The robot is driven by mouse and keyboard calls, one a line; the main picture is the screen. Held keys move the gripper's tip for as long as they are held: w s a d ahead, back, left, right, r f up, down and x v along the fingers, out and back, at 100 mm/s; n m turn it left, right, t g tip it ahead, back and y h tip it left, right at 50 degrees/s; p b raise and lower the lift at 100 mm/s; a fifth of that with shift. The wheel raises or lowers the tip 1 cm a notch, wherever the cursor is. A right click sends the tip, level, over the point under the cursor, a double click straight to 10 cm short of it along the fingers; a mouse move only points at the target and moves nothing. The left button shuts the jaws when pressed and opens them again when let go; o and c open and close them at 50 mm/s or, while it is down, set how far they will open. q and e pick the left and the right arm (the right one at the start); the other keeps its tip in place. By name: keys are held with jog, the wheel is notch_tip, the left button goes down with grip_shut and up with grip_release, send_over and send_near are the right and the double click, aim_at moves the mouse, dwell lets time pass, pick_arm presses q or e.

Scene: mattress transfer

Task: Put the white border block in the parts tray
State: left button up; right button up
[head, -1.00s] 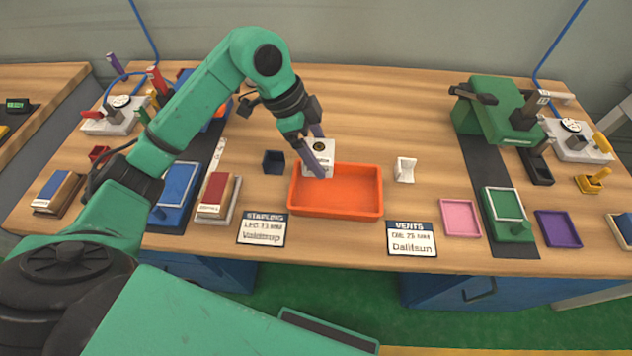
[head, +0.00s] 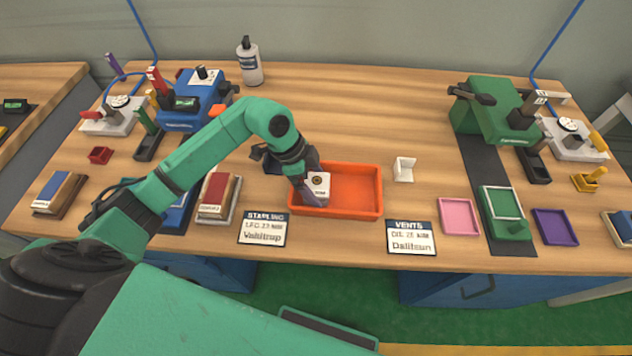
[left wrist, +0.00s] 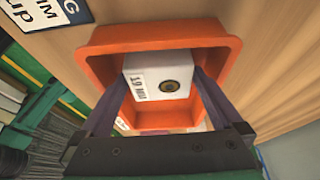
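The white block (head: 319,183), with a dark round hole in its face, is at the left end of the orange tray (head: 352,211). In the left wrist view the block (left wrist: 158,78) shows a printed label beside the hole, and it lies within the walls of the orange tray (left wrist: 100,42). My left gripper (head: 312,190) points down into the tray with one finger on each side of the block, shut on it. Whether the block touches the tray floor is hidden. My right gripper is not in view.
A small white bracket (head: 404,170) stands right of the tray. Two label cards (head: 262,228) (head: 411,237) lie in front. A red-topped block (head: 219,195) is to the left, a pink tray (head: 459,217) to the right. Wood behind the orange tray is clear.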

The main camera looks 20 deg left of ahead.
pick_arm(q)
jog(key=shift+r, duration=0.15)
jog(key=v, duration=1.2)
jog(key=shift+b, duration=0.45)
jog(key=shift+s+a, duration=0.1)
